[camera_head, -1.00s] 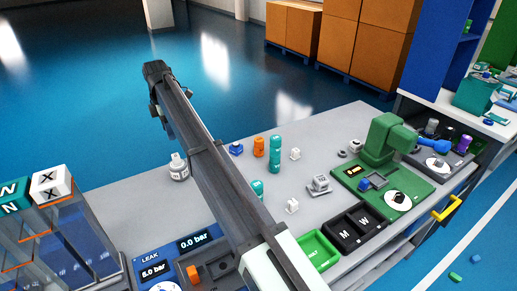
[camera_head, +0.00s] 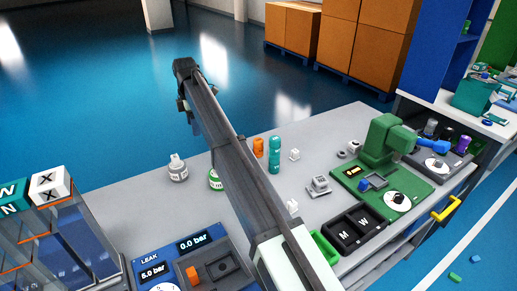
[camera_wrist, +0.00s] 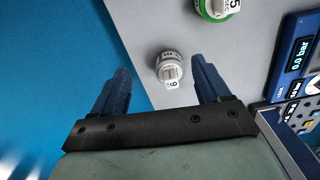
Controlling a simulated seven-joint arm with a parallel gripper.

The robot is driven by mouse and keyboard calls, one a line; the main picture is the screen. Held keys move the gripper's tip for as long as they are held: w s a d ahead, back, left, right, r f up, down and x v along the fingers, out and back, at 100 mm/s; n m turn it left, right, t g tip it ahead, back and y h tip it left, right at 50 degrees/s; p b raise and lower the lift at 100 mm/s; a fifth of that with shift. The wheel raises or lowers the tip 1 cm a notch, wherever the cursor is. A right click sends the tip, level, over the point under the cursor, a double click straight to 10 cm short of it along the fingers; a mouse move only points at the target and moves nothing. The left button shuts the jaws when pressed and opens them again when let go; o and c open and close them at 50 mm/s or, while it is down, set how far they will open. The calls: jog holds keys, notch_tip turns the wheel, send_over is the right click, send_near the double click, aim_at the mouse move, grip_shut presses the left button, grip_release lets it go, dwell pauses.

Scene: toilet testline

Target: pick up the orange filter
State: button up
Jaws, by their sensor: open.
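The orange filter (camera_head: 258,147) is a small upright cylinder on the grey bench, just left of a taller teal cylinder (camera_head: 275,155) in the head view. My arm's dark link passes in front, to the left of the filter. My gripper is at the far upper-left end of the arm, and its fingers are hard to make out there. In the wrist view my gripper (camera_wrist: 162,85) is open, with two blue fingers wide apart and nothing held. A white-grey round piece marked 9 (camera_wrist: 169,68) shows beyond and between the fingertips. The orange filter is not in the wrist view.
A white bottle-like piece (camera_head: 178,168) and a green-ringed piece (camera_head: 215,180) stand left of my arm. Small white pieces (camera_head: 294,154), a grey fixture (camera_head: 318,186) and a green press (camera_head: 382,140) are to the right. The leak tester (camera_head: 205,268) is at the front.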

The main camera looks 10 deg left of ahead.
jog(key=w+d+f+m, duration=0.2)
jog(key=w+d, duration=0.9)
jog(key=d, duration=0.3)
jog(key=m, duration=0.7)
send_over(258, 146)
jog(key=w, duration=0.2)
jog(key=f, duration=0.1)
jog(key=f+n, duration=0.3)
jog(key=n, duration=0.9)
jog(key=f+n, duration=0.3)
jog(key=n, duration=0.8)
jog(key=f+n, duration=0.3)
jog(key=n, duration=0.9)
jog(key=shift+w+a+n, duration=0.2)
jog(key=shift+a+n, duration=0.1)
jog(key=shift+a, duration=0.1)
jog(key=shift+s+d+f, duration=0.1)
jog(key=shift+f, duration=1.3)
jog(key=shift+d+f, duration=0.1)
jog(key=shift+f, duration=1.25)
